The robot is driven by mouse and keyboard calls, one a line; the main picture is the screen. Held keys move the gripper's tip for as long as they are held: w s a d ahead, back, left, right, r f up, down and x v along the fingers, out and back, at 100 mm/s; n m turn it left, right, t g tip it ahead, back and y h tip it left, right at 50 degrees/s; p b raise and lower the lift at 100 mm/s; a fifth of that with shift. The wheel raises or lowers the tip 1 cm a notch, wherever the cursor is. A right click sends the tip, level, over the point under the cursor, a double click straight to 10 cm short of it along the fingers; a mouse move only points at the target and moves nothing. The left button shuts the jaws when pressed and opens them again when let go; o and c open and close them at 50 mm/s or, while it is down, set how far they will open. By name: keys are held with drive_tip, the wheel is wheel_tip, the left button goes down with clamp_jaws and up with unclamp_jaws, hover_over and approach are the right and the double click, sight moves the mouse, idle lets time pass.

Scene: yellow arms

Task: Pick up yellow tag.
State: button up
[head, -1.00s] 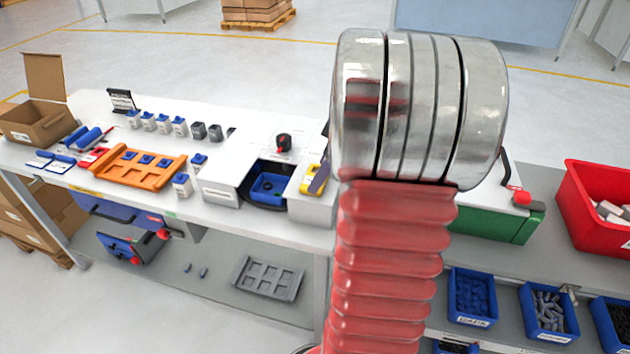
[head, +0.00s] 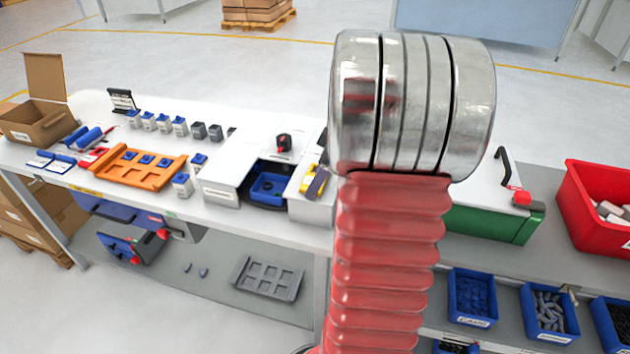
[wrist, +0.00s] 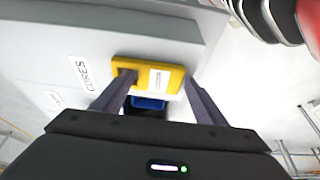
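The yellow tag (wrist: 143,73) is a flat yellow piece with a white label, in the upper middle of the wrist view. In the head view it shows as a small yellow patch (head: 308,179) at the right end of the white station. My gripper (wrist: 158,79) is open, with its two dark fingers apart. The left fingertip overlaps the tag's left part in the picture and the right one is near its right edge. I cannot tell whether either touches it. In the head view a dark finger (head: 318,183) covers part of the tag; my arm hides the area to the right.
A blue bin (head: 268,187) sits in the station left of the tag; a red-black knob (head: 283,143) stands behind it. An orange tray (head: 138,167) lies further left. A green box (head: 490,222) and a red bin (head: 596,208) are to the right.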

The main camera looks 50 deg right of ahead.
drive_tip(key=c, duration=0.8)
wheel_tip(320, 180, up, 10)
idle(0.4)
idle(0.4)
